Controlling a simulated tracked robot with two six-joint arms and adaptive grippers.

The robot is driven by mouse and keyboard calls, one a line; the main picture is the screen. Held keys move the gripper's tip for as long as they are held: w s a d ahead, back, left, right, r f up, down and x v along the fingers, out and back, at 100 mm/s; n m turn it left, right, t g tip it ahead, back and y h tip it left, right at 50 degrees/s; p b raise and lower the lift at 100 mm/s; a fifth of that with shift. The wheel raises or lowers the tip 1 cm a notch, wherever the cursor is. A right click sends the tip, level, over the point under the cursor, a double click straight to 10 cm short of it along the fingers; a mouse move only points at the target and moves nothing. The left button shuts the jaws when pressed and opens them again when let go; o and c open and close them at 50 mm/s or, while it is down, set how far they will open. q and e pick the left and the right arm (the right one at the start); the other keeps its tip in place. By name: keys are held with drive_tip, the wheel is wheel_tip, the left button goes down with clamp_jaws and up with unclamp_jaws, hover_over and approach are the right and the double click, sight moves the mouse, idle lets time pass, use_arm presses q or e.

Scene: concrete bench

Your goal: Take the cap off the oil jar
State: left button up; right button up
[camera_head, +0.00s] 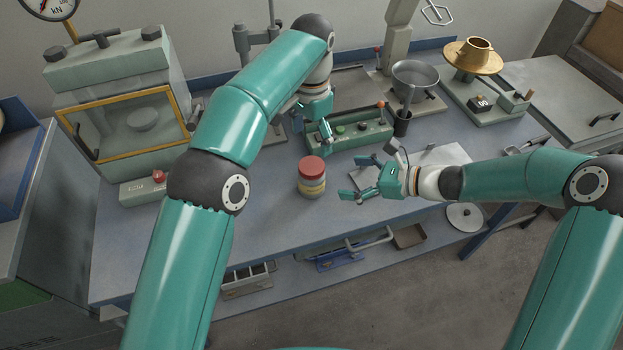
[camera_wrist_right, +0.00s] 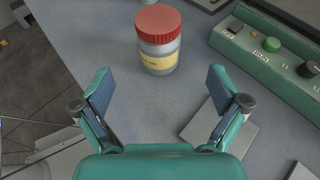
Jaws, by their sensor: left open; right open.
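The oil jar (camera_head: 312,186) stands upright on the bench near its middle, a grey jar with a yellow label. Its red cap (camera_head: 312,166) sits on top. In the right wrist view the jar (camera_wrist_right: 159,58) and red cap (camera_wrist_right: 158,20) stand ahead of the fingers. My right gripper (camera_head: 351,193) is open and empty, to the right of the jar and apart from it; its two fingers show spread in the right wrist view (camera_wrist_right: 160,92). My left gripper (camera_head: 318,141) is behind and above the jar, open, pointing down; its fingers are small and partly hidden by its own wrist.
A green control box (camera_head: 350,130) with buttons stands behind the jar. A grey plate (camera_head: 372,165) lies near my right gripper. A test cabinet (camera_head: 125,110) stands at the left, and a steel bowl (camera_head: 415,75) at the back. The bench surface (camera_head: 260,205) left of the jar is clear.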

sight(311, 175)
use_arm(q)
drive_tip(key=shift+s, duration=0.1)
use_arm(e)
drive_tip(key=x, duration=1.1)
